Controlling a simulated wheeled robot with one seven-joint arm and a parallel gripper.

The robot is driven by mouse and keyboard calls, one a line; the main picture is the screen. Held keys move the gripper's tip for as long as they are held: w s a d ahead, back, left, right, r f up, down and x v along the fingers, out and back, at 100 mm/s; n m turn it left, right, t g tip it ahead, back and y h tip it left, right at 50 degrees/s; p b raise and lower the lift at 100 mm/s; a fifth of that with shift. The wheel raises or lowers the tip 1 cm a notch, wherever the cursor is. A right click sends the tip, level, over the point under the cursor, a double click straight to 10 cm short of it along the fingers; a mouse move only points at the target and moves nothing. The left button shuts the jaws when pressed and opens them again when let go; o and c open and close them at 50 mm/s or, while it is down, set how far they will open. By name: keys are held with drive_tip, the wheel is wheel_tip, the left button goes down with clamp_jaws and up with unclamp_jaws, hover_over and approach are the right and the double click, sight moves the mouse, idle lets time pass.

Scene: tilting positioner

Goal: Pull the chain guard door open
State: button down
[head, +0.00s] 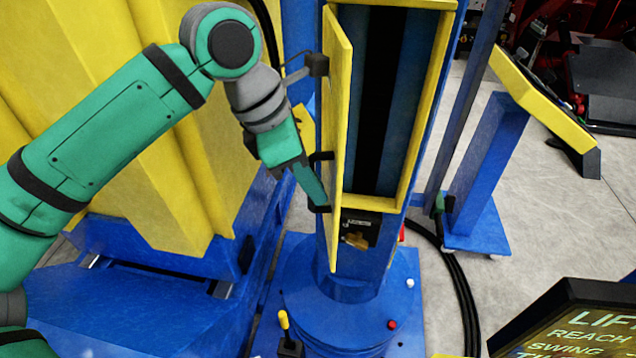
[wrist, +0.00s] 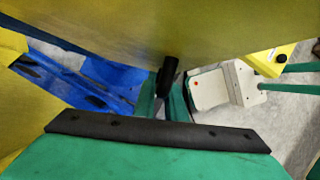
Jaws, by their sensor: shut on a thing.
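The yellow chain guard door (head: 338,110) stands swung out on the left side of the column's yellow frame (head: 422,110), seen nearly edge-on. The tall dark opening (head: 382,90) behind it is uncovered. My gripper (head: 314,190) is at the door's outer face, low on the door. It is shut on the black door handle (wrist: 168,75), which shows between the green fingers (wrist: 165,103) in the wrist view. The door's face (wrist: 200,25) fills the top of that view. The fingers partly hide the handle.
A large yellow and blue structure (head: 150,190) stands close on the left, beside my arm. The blue column base (head: 345,310) has small levers and buttons. A blue post with a yellow top (head: 490,160) stands right. A dark sign panel (head: 580,320) is at lower right.

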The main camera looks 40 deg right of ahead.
drive_tip(key=w+a+m+g, duration=0.1)
drive_tip(key=w+a+m, duration=0.2)
drive_tip(key=w, duration=0.9)
drive_tip(key=shift+a+y, duration=0.4)
drive_tip(key=shift+a, duration=0.65)
drive_tip(key=shift+w, duration=0.1)
drive_tip(key=c, duration=1.8)
unclamp_jaws()
